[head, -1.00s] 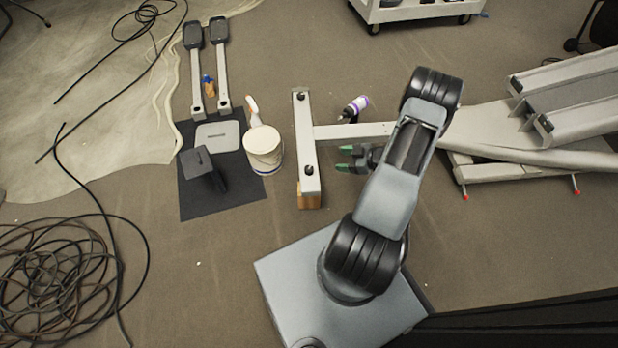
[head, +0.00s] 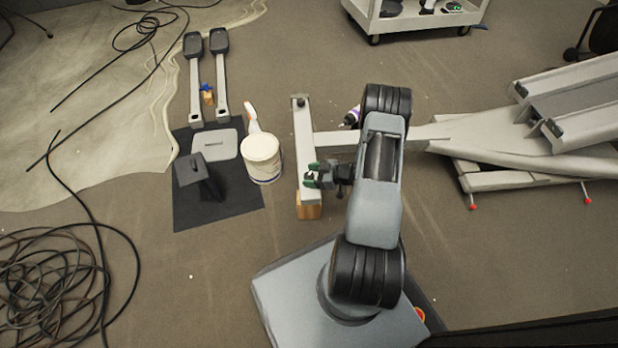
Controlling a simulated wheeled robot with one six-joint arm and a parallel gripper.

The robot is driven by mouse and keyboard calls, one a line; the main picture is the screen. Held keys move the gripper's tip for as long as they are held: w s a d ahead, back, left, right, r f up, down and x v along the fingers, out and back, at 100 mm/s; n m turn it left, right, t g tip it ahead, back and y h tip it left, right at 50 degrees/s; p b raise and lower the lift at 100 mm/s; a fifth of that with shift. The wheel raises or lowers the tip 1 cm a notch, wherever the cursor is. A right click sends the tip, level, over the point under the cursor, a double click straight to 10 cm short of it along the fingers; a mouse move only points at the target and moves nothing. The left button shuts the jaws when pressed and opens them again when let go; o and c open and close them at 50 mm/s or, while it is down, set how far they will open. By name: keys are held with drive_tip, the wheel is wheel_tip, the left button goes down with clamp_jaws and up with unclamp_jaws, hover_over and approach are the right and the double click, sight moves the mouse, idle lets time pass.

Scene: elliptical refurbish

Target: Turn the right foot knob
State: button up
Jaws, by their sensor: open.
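The grey crossbar (head: 302,128) of the elliptical frame stands with one end on a wooden block (head: 308,211). A dark foot knob (head: 299,102) shows at its far end. The knob at its near end is hidden or hard to make out by my gripper. My gripper (head: 309,176), with green fingertips, is open at the near end of the crossbar, its fingers reaching over the bar. I cannot tell whether they touch or surround a knob.
A white bucket (head: 261,160) stands left of the crossbar. A black mat (head: 235,205) holds a grey plate and a dark part. Two pedal arms (head: 221,85) lie behind it. A bottle (head: 351,116) lies beyond the frame's beam (head: 333,139). Coiled cable (head: 60,275) lies at left; a white cart (head: 420,18) stands at the back.

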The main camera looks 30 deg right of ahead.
drive_tip(key=shift+w+a+f, duration=0.15)
drive_tip(key=shift+w+a, duration=0.1)
drive_tip(key=shift+a, duration=0.05)
drive_tip(key=shift+c, duration=0.5)
drive_tip(key=c, duration=0.8)
drive_tip(key=shift+m+t+h, duration=0.3)
